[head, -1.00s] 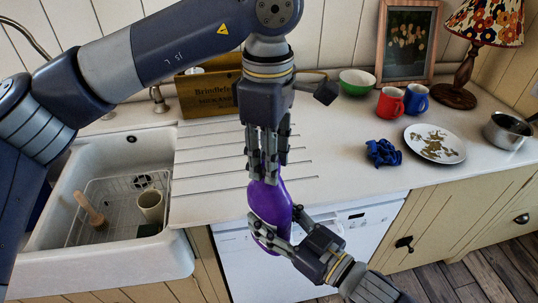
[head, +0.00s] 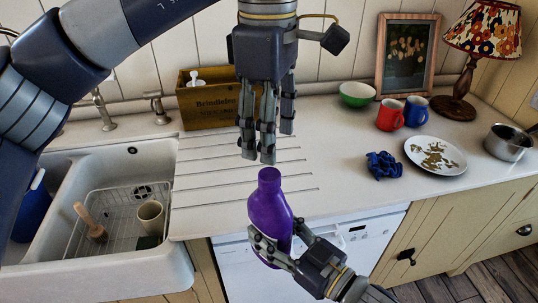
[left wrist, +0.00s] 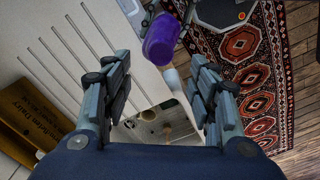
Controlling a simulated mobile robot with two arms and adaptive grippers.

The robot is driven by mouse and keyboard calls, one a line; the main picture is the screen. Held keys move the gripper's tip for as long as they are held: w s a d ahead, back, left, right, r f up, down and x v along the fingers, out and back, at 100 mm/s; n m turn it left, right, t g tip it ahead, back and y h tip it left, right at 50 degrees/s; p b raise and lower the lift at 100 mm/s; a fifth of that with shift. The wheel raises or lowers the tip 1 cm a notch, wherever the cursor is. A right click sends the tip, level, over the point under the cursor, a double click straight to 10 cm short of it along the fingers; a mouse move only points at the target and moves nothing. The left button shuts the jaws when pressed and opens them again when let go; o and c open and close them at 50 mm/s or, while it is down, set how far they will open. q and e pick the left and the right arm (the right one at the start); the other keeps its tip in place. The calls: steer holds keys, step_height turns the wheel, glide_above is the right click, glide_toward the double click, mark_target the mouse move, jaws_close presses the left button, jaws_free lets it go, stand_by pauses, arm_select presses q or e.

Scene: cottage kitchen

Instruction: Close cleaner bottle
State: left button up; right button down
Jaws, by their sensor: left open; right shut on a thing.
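The purple cleaner bottle (head: 270,212) stands nearly upright in front of the counter edge. Its narrow top (head: 269,174) is the same purple as the body. Whether it is a separate cap seated on the neck, I cannot tell. My right gripper (head: 272,248) is shut around the lower part of the bottle and hides some of it. My left gripper (head: 264,142) is open and empty just above the bottle top, fingers pointing down, apart from it. In the left wrist view the purple top (left wrist: 162,38) shows beyond the open fingers (left wrist: 165,105).
The white sink (head: 110,265) holds a wire rack, a beige cup (head: 150,217) and a plunger-like tool (head: 90,220). A wooden crate (head: 210,104) stands behind the drainboard. A blue cloth (head: 383,165), mugs, a bowl and a plate (head: 435,155) are on the right counter.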

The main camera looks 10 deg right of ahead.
arm_select(q)
steer(key=shift+r, duration=1.95)
